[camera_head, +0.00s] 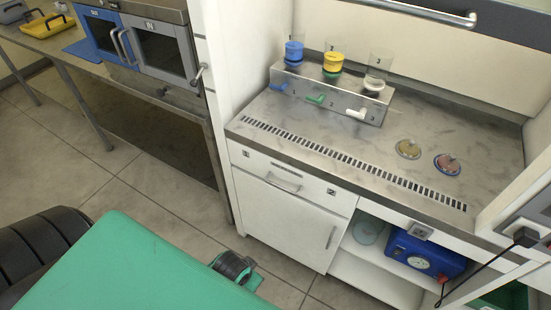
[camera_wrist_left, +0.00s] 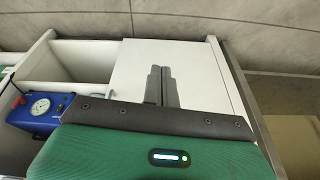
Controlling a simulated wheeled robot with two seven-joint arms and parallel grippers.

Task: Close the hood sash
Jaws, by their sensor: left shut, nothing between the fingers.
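The hood sash shows only as its metal bar handle (camera_head: 425,13) at the top right of the head view, high above the work surface. The rest of the sash is cut off by the frame. The hood's steel work surface (camera_head: 330,132) lies open below it, with a slotted grille along its front. My left gripper (camera_wrist_left: 161,70) shows in the left wrist view, its two dark fingers shut together and empty, in front of the white cabinet under the hood. It is apart from the sash handle. My right gripper is not in view.
A steel rack (camera_head: 337,100) with coloured-lidded jars and two dishes (camera_head: 408,149) (camera_head: 446,164) stand on the work surface. A blue device with a gauge (camera_head: 425,258) sits on the lower shelf. Incubators (camera_head: 160,45) stand left. Floor is clear between.

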